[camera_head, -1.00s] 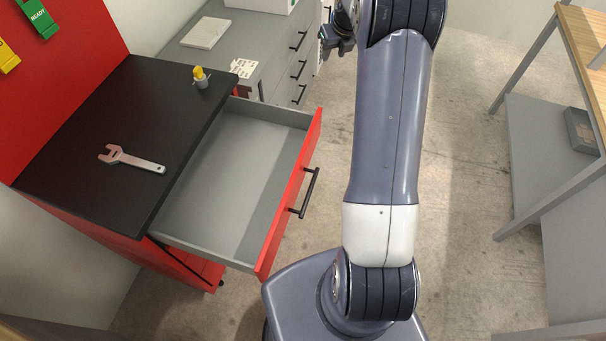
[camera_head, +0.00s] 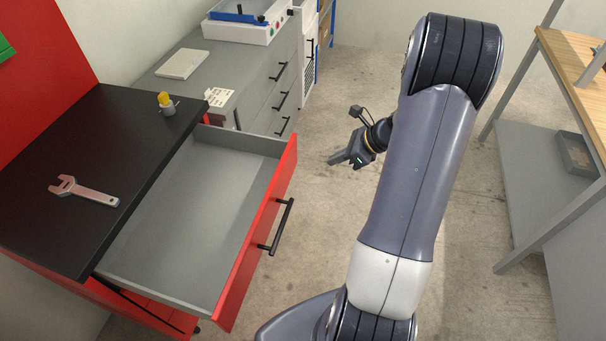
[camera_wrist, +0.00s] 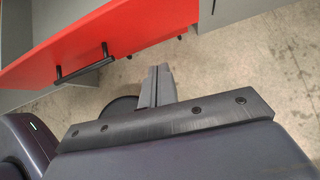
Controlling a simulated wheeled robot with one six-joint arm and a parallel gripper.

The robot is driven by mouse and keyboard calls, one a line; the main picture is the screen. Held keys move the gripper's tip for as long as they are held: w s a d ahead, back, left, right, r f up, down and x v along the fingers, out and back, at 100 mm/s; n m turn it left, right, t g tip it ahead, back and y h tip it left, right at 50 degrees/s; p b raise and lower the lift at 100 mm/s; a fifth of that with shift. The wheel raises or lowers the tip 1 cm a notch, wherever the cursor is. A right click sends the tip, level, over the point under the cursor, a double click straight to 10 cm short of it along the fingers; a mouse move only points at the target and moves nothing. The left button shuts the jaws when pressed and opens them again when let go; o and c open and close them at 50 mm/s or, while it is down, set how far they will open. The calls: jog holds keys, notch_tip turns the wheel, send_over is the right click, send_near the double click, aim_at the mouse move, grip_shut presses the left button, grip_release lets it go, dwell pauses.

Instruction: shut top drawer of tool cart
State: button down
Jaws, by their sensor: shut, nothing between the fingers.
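The tool cart has a black top (camera_head: 75,150) and red body, with its top drawer (camera_head: 195,215) pulled well out and empty. The drawer's red front (camera_head: 240,270) carries a black bar handle (camera_head: 282,226). In the wrist view the red front (camera_wrist: 110,30) and its handle (camera_wrist: 85,68) show at the upper left. My gripper (camera_head: 332,160) is shut and empty, to the right of the drawer front and apart from it. In the wrist view the shut fingers (camera_wrist: 160,72) sit just below the red front in the picture, with no clear contact.
A wrench (camera_head: 84,190) and a small yellow-topped item (camera_head: 166,103) lie on the cart top. A grey drawer cabinet (camera_head: 235,65) stands beyond the cart. A wood-topped bench (camera_head: 570,70) stands at the right. The floor (camera_head: 330,110) between is clear.

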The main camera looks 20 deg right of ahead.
jog(key=s, duration=0.1)
jog(key=p, duration=0.1)
send_near(288, 174)
jog(key=shift+n+t, duration=0.4)
jog(key=f, duration=0.1)
jog(key=w+a+f, duration=0.1)
jog(key=f, duration=0.1)
jog(key=a+f, duration=0.1)
jog(key=shift+w+a+f, duration=0.1)
jog(key=shift+w+f, duration=0.15)
jog(key=shift+w, duration=0.05)
jog(key=shift+w+a, duration=0.4)
jog(key=shift+a, duration=0.05)
jog(key=shift+w+a+f, duration=0.1)
jog(key=shift+a, duration=0.05)
jog(key=w+a, duration=0.6)
jog(key=a, duration=0.2)
jog(key=w+a+b, duration=0.1)
jog(key=w+a, duration=0.5)
jog(key=a, duration=0.2)
jog(key=w+a, duration=0.6)
jog(key=a, duration=0.2)
jog(key=shift+w, duration=0.25)
jog(key=shift+w+a, duration=0.1)
jog(key=shift+w, duration=0.05)
jog(key=shift+r+y, duration=0.3)
